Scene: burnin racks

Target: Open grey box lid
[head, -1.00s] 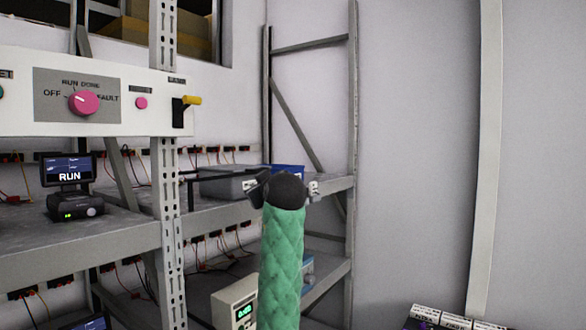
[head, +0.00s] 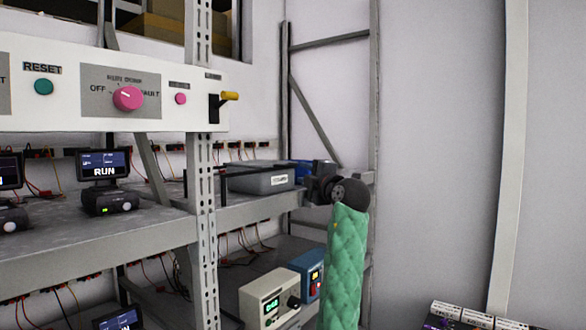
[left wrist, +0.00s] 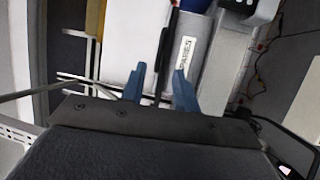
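The grey box (head: 258,181) with a white label on its front stands on the upper shelf, its lid down as far as I can see. My left gripper (head: 312,187), on the green-sleeved arm, is just right of the box and apart from it in the head view. In the left wrist view its two blue fingers (left wrist: 160,88) are spread with nothing gripped. Beyond them is the labelled side of the grey box (left wrist: 198,60), and a dark thin bar (left wrist: 163,52) shows between the fingers. My right gripper is in neither view.
A blue box (head: 302,171) sits behind the grey box. A slotted post (head: 204,240) stands left of it. A monitor unit (head: 104,165) is on the shelf at left. White and blue instruments (head: 270,300) stand on the lower shelf. The wall at right is clear.

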